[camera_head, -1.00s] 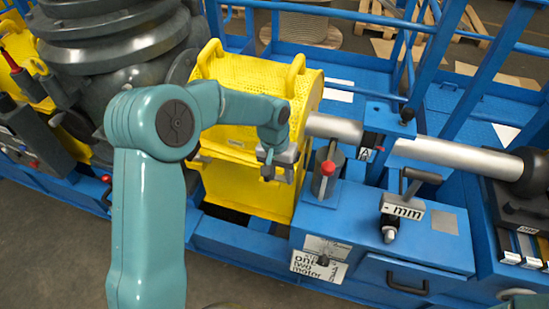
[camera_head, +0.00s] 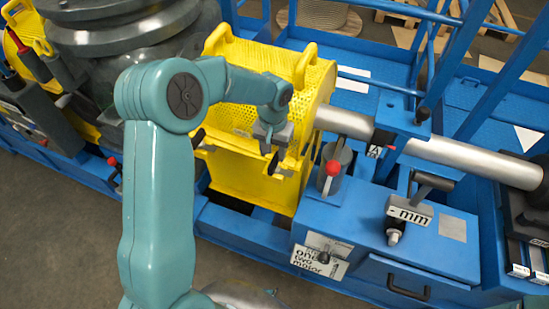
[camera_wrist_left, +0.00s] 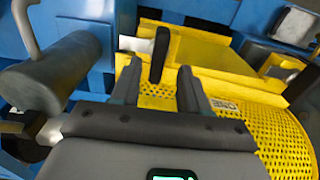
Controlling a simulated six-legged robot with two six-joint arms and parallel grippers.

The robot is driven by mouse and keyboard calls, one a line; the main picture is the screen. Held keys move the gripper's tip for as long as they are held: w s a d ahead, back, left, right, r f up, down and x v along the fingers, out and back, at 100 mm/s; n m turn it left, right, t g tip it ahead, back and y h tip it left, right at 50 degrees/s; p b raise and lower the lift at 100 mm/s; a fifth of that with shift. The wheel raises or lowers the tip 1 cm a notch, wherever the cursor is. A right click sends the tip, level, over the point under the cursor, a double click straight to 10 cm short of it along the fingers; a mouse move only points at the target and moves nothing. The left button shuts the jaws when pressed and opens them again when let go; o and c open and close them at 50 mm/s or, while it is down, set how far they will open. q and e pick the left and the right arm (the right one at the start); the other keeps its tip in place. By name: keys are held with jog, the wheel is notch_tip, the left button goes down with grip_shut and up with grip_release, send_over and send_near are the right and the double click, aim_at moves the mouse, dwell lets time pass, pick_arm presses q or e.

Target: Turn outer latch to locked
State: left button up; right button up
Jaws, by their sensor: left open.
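The yellow guard (camera_head: 250,185) stands left of the steel shaft. A dark latch handle (camera_head: 273,163) shows low on its front, just below my left gripper (camera_head: 271,146). Another dark handle (camera_head: 198,138) is farther left on the guard. In the left wrist view the nearer black handle (camera_wrist_left: 159,54) stands roughly upright on the yellow guard, just beyond the fingertips and in line with the gap between them. My left gripper (camera_wrist_left: 160,78) is open and empty, apparently apart from the handle. My right gripper is not in view.
A grey post with a red knob (camera_head: 333,168) stands right of the guard on the blue frame (camera_head: 410,240). A grey T-handle (camera_head: 430,185) and a steel shaft (camera_head: 460,158) are farther right. In the left wrist view a grey cylinder (camera_wrist_left: 50,75) is at left.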

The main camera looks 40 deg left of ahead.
aim_at(274, 160)
pick_arm(q)
jog(key=shift+f, duration=2.3)
jog(key=shift+d, duration=0.1)
grip_shut()
